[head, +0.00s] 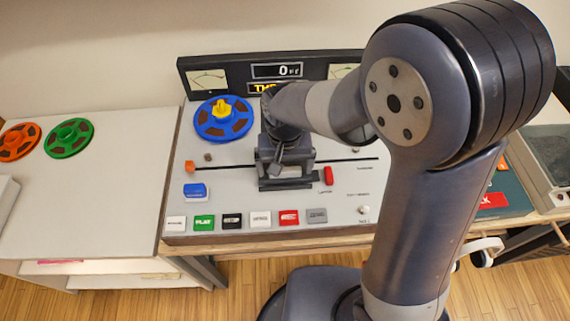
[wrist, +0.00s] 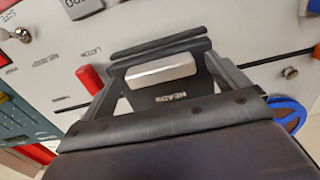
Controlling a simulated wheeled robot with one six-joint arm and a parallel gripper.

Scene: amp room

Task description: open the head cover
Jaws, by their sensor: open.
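The dark head cover, lettered HEADS, shows in the wrist view (wrist: 178,97) with a pale silver handle bar (wrist: 160,69) across it. In the head view the cover (head: 287,184) sits low at the middle of the tape machine's deck, mostly hidden under my gripper. My gripper (head: 285,168) is above it, pointing down. In the wrist view my gripper (wrist: 165,78) is open, with the handle lying between its fingers. I cannot tell whether a finger touches the handle. The cover looks closed.
The pale tape machine deck (head: 235,212) carries a blue reel (head: 223,119), a red lever (head: 328,175), an orange knob (head: 190,166) and a front row of buttons. A meter panel (head: 276,72) stands behind. Orange and green reels lie on the left table (head: 90,200).

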